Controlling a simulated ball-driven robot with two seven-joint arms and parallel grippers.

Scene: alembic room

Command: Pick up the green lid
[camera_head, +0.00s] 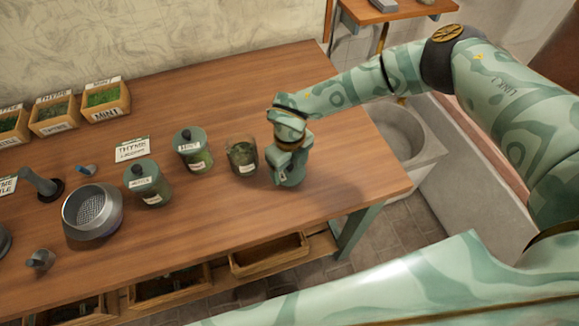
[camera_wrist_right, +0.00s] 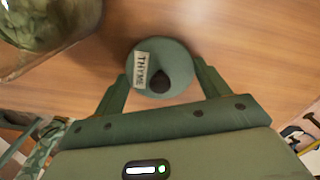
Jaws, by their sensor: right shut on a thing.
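The round green lid (camera_wrist_right: 178,54) shows in the right wrist view, with a dark knob and a white THYME label. My right gripper (camera_wrist_right: 163,76) has one finger on each side of the lid and is shut on it. In the head view my right gripper (camera_head: 289,177) points down at the table, just right of an open glass jar (camera_head: 242,160) with green contents. I cannot tell whether the lid touches the wood. My left gripper is not in view.
Two lidded jars, one (camera_head: 193,150) nearer the open jar and one (camera_head: 148,184) further left, stand on the wooden table (camera_head: 340,160). A metal sieve bowl (camera_head: 92,211) and herb boxes (camera_head: 105,98) are further left. The table right of my gripper is clear up to its edge.

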